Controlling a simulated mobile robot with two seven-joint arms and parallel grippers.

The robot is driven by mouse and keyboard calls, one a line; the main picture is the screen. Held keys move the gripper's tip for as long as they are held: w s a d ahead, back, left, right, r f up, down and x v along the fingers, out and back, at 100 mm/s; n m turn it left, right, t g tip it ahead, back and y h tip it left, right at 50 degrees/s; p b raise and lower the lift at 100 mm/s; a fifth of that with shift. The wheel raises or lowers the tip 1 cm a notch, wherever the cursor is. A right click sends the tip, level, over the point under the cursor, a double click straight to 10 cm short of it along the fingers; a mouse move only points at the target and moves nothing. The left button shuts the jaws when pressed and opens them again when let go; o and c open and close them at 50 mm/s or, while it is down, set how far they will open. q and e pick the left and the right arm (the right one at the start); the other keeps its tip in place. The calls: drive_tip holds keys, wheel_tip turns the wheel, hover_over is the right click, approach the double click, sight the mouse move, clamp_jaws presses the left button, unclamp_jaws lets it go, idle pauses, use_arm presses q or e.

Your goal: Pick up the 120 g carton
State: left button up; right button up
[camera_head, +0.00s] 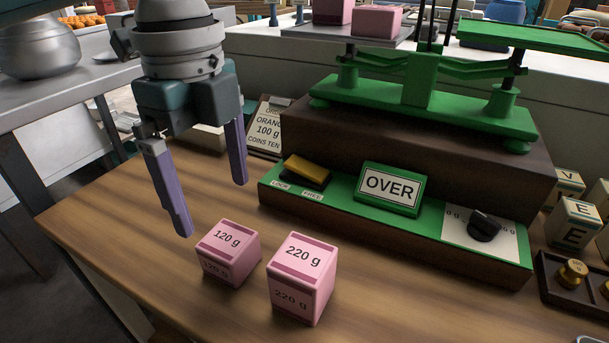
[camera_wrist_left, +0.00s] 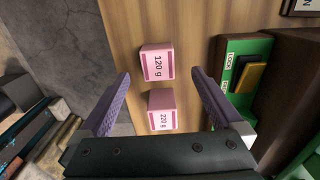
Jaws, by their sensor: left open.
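The pink 120 g carton (camera_head: 228,254) stands upright on the wooden table in the head view. It also shows in the left wrist view (camera_wrist_left: 157,64). The pink 220 g carton (camera_head: 301,277) stands just to its right in the head view, with a small gap; the left wrist view shows it lower down (camera_wrist_left: 162,110). My left gripper (camera_head: 212,210) is open and empty, with purple fingers pointing down, above and behind the 120 g carton. In the left wrist view both cartons appear between the fingers' lines (camera_wrist_left: 159,78). My right gripper is not seen.
A green balance scale (camera_head: 425,95) stands on a brown block behind, with pink cartons on its left pan (camera_head: 352,36). An OVER sign (camera_head: 391,187), yellow switch (camera_head: 307,170) and knob (camera_head: 484,226) sit on its front ledge. Brass weights (camera_head: 571,273) are at right. Table left of the cartons is clear.

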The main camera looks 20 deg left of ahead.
sight(225, 238)
use_arm(q)
drive_tip(key=f, duration=0.9)
drive_tip(key=shift+s+d+f, duration=0.1)
drive_tip(key=shift+s+d, duration=0.15)
drive_tip(key=shift+d, duration=0.05)
drive_tip(key=c, duration=1.5)
